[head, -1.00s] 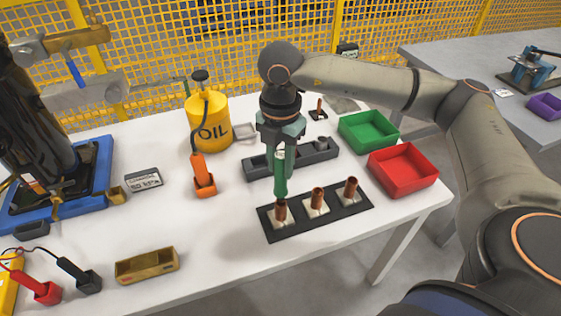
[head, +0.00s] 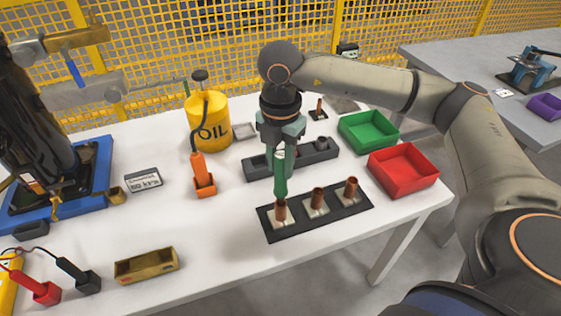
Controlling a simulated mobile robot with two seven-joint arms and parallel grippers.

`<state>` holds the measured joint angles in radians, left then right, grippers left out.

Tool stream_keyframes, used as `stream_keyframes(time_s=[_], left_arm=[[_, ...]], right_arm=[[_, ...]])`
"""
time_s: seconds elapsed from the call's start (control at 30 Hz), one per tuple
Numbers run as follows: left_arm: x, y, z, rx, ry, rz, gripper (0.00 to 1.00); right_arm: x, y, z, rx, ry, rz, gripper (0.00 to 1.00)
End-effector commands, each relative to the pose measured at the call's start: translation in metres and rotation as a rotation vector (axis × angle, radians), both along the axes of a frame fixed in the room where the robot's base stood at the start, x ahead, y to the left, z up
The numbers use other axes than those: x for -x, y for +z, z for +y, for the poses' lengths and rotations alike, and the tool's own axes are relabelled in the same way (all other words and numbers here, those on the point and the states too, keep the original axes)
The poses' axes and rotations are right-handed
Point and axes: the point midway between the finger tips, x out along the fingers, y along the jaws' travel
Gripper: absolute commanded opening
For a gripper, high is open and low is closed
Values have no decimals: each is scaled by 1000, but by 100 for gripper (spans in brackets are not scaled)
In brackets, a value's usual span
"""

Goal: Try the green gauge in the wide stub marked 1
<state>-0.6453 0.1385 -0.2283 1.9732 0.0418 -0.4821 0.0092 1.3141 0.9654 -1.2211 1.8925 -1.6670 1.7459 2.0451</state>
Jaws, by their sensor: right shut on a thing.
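The green gauge (head: 281,178) is upright in my right gripper (head: 281,150), which is shut on it. The gauge's lower end is at the top of the leftmost copper stub (head: 281,210) on the black stub plate (head: 300,230). I cannot tell whether its tip is inside the stub or just above it. Two more copper stubs, the middle one (head: 317,199) and the right one (head: 351,188), stand on the same plate. The stub markings are too small to read. My left gripper is not in view.
Behind the gripper is a dark grey rack (head: 318,154). A green bin (head: 369,131) and a red bin (head: 404,169) stand at the right. An orange holder (head: 204,182), a yellow oil can (head: 209,122) and a brass-coloured tray (head: 146,265) are to the left. The table front is clear.

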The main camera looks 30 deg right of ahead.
Motion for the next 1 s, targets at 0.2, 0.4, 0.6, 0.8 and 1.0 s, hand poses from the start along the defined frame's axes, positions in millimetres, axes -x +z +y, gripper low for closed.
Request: stream_keyframes(time_s=[0.2, 0.4, 0.6, 0.8, 1.0], left_arm=[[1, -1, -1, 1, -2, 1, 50], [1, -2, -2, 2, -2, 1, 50], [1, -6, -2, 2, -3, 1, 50], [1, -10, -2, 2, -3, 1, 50], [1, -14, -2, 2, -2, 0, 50]], right_arm=[[0, 0, 0, -1, 0, -2, 0], [0, 0, 0, 0, 0, -1, 0], [0, -5, 0, 0, 0, -1, 0], [0, -10, 0, 0, 0, -1, 0], [0, -15, 0, 0, 0, -1, 0]])
